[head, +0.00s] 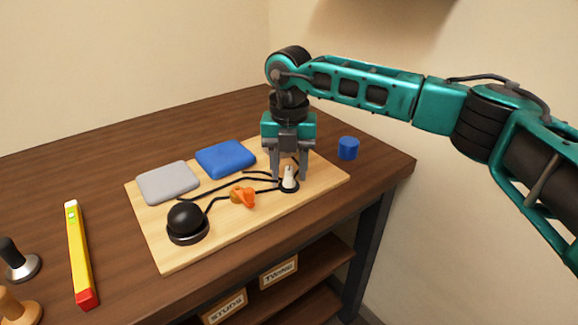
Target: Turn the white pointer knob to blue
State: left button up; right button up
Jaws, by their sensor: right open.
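The white pointer knob (289,178) stands upright on a dark round base near the right end of the wooden board (190,252). My right gripper (289,176) points down over it from behind, with its fingers apart on the left and right of the knob. I cannot tell whether either finger touches it. A blue pad (225,158) and a blue cylinder (348,148) are the blue things in view. Black lines run across the board to the knob's base. My left gripper is not in view.
A grey pad (168,183), a black ball on a base (186,218) and an orange knob (242,196) are on the board. Labelled shelf bins (278,271) are below. A wall stands at right.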

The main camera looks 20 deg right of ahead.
aim_at(289, 171)
pick_arm(q)
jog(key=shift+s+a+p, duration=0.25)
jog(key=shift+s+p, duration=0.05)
jog(key=shift+p, duration=0.25)
pick_arm(e)
notch_tip(289, 171, up, 13)
jog(key=shift+f, duration=0.15)
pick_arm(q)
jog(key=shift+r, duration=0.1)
